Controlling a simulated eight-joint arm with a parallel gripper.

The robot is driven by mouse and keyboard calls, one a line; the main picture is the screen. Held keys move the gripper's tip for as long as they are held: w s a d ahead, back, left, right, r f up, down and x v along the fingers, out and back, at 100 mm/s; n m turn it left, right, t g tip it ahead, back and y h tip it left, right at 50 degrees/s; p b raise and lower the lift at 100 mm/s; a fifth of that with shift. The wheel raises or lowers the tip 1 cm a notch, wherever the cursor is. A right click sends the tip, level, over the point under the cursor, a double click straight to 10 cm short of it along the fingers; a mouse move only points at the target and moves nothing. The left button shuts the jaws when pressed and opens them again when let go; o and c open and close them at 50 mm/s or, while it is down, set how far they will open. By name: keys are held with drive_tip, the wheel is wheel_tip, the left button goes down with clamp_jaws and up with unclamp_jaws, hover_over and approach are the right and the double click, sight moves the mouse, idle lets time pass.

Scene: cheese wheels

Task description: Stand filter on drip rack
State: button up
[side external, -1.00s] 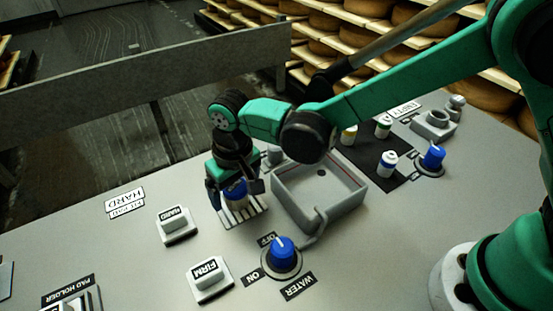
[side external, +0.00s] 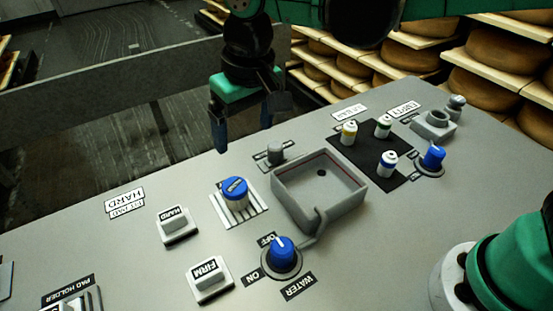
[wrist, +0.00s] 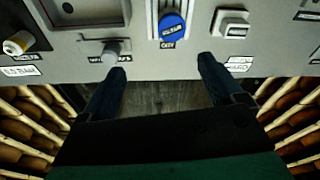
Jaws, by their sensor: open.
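The filter (side external: 235,192) is a short white cylinder with a blue labelled top. It stands upright on the striped drip rack (side external: 256,216), left of the sink. In the wrist view the blue filter top (wrist: 172,27) sits on the ribbed drip rack (wrist: 153,20) at the top centre. My gripper (side external: 243,145) is open and empty, above and behind the filter and apart from it. Its two fingers (wrist: 163,72) also show in the wrist view, spread wide with nothing between them.
A grey sink (side external: 285,204) with a spout is right of the rack. A blue water knob (side external: 281,254) stands in front. Several small bottles stand on a black mat (side external: 365,148). HARD (side external: 174,222) and FIRM (side external: 207,279) blocks are at left. A wooden rail runs behind the panel.

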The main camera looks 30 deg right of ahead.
drive_tip(key=s+d+m+t, duration=0.1)
drive_tip(key=s+d+t, duration=0.1)
drive_tip(key=d, duration=0.7)
drive_tip(key=s+d+f+m+t, duration=0.1)
drive_tip(key=s+d+t, duration=0.2)
drive_tip(key=d, duration=0.6)
drive_tip(key=shift+s+d, duration=0.3)
drive_tip(key=shift+s, duration=0.65)
